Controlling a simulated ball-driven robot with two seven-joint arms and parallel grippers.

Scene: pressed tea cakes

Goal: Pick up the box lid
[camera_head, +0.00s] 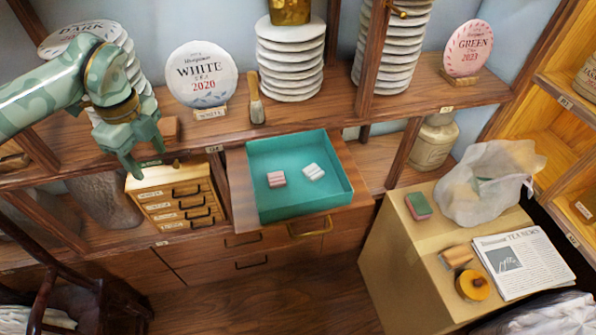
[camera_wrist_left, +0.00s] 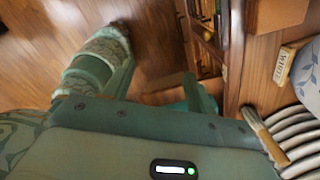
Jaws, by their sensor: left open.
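An open teal box (camera_head: 262,207) sits in a pulled-out drawer at the middle of the head view. Inside it lie a small pink-and-white block (camera_head: 276,179) and a small white block (camera_head: 313,172), apart from each other. I cannot make out a separate box lid in either view. My left gripper (camera_head: 147,162) is open and empty. It hangs left of the teal box, above the small drawer chest. Its fingers also show in the left wrist view (camera_wrist_left: 155,88). My right gripper is not in view.
The small drawer chest (camera_head: 176,199) stands on the lower shelf. On the shelf above are a white tea cake (camera_head: 202,74), a brush (camera_head: 256,100) and stacks of wrapped cakes (camera_head: 290,59). A cardboard carton (camera_head: 408,265) at right bears a newspaper (camera_head: 523,264) and a clear bag (camera_head: 486,183).

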